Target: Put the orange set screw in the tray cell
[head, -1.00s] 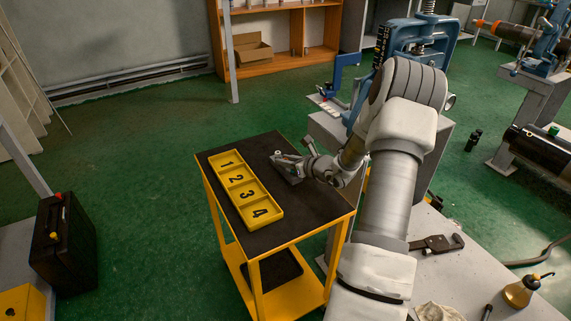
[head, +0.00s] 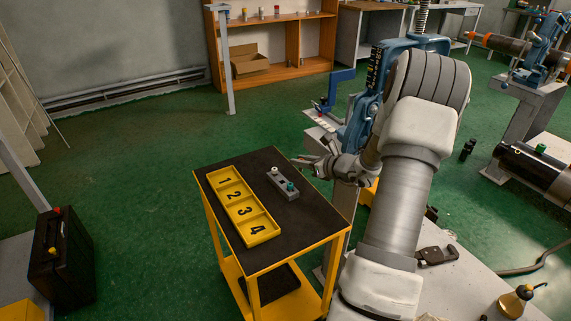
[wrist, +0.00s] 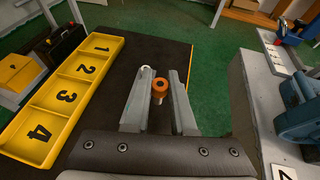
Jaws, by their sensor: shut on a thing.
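The orange set screw (wrist: 159,86) is between the fingertips of my gripper (wrist: 160,95) in the wrist view, with its round, holed head up. My gripper is shut on it. In the head view my gripper (head: 308,162) is near the right edge of the cart top, and I cannot make out the screw there. The yellow tray (head: 265,234) lies on the left of the cart top, with cells numbered 1 to 4. The cells look empty. The tray also shows at the left of the wrist view (wrist: 60,74).
A grey block (head: 285,187) with a white piece and a teal piece sits on the dark cart top (head: 250,165), right of the tray. A blue vise (head: 365,125) stands behind my arm. The cart top between tray and block is clear.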

